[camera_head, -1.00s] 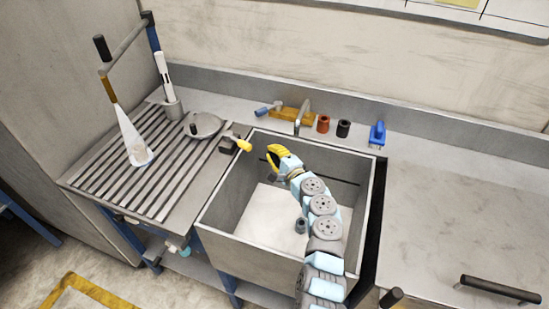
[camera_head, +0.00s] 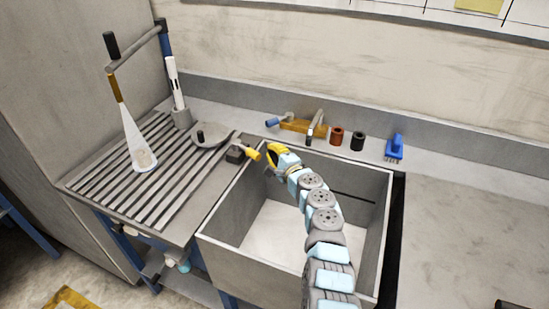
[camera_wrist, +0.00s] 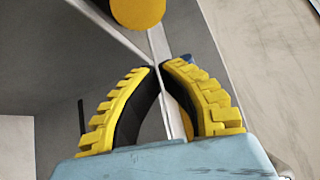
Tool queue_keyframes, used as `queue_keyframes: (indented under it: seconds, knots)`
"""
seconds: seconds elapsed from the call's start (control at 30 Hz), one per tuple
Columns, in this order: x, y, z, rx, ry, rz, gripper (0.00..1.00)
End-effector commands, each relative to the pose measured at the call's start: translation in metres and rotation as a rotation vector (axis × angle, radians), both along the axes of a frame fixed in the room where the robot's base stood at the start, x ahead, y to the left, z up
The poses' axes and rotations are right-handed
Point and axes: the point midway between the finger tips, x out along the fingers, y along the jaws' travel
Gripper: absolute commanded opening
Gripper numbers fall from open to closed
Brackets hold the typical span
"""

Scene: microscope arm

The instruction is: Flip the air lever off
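A lever with a yellow rounded tip (camera_head: 253,154) sits on a small dark block (camera_head: 236,154) at the sink's back left corner; it looks like the air lever. In the wrist view its yellow round end (camera_wrist: 138,10) shows at the top edge, just beyond my fingertips. My gripper (camera_head: 270,151) has yellow ribbed fingers and is just right of the lever tip, over the sink's back left part. In the wrist view the fingertips of my gripper (camera_wrist: 161,66) nearly meet, with nothing held between them. A small gap separates the fingers from the yellow end.
The sink (camera_head: 220,248) lies under my arm. Behind it stand a faucet (camera_head: 317,124) on an orange base, a brown cup (camera_head: 337,136), a black cup (camera_head: 357,141) and a blue brush (camera_head: 394,147). A slatted drainboard (camera_head: 110,196) with a round lid (camera_head: 212,134) lies left.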

Motion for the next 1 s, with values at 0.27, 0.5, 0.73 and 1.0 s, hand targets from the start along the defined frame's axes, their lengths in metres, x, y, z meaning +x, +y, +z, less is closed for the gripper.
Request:
queue_keyframes:
  seconds: [0.27,0.5,0.73,1.0]
  knots:
    - [-0.01,0.009,0.008,0.001,0.003,0.001,0.0]
    - [-0.02,0.019,0.01,0.002,0.003,0.0,0.0]
    - [-0.026,0.024,0.011,0.0,0.0,0.0,0.0]
    - [-0.028,0.026,0.009,0.0,0.0,0.0,0.0]
